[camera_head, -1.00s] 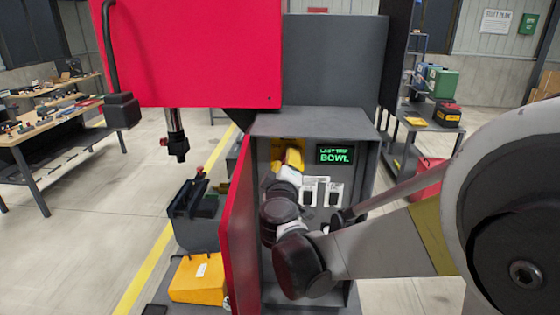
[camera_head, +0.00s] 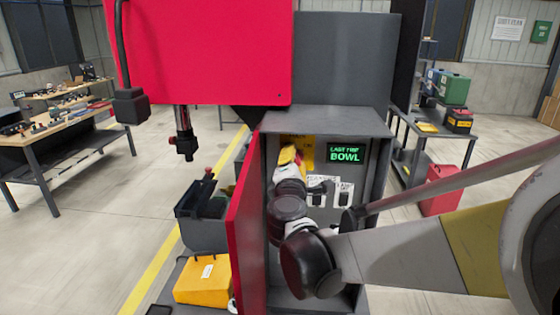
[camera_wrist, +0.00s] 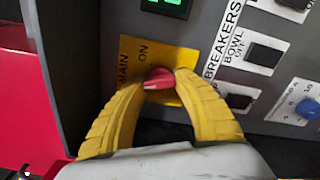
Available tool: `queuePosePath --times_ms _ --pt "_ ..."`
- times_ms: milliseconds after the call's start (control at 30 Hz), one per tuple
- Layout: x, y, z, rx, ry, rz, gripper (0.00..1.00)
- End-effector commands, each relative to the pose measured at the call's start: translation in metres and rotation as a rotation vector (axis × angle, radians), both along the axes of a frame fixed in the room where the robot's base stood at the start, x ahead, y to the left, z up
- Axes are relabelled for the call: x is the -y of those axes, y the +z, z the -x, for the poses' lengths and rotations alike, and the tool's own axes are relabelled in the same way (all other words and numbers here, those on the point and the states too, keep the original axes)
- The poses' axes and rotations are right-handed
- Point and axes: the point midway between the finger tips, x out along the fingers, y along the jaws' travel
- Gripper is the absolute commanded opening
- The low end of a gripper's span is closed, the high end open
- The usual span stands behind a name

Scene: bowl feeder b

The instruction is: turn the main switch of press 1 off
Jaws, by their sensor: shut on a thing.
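The main switch of the press (camera_wrist: 159,79) is a red knob on a yellow plate (camera_wrist: 130,48) marked MAIN and ON. The plate also shows in the head view (camera_head: 307,152), inside the open cabinet (camera_head: 345,121). My gripper (camera_wrist: 161,76) has its two yellow fingers closed around the red knob, one on each side. In the head view my gripper (camera_head: 290,157) reaches into the cabinet, and my wrist hides part of the panel. The knob's exact angle is hard to tell, as the fingers cover part of it.
The cabinet's red door (camera_head: 246,215) stands open at the left of my arm. Right of the switch are black breakers (camera_wrist: 263,55) labelled BREAKERS and BOWL, and a blue knob (camera_wrist: 307,108). A green display (camera_head: 346,153) reads LAST TRIP BOWL. A yellow case (camera_head: 203,280) lies left of the door.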

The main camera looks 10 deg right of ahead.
Motion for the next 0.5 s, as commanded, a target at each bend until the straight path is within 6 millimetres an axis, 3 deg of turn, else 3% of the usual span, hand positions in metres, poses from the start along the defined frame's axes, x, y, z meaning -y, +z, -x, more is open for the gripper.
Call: queuePosePath --times_ms 500 --pt "0.0009 -0.001 -0.0001 -0.104 0.0 0.325 0.05"
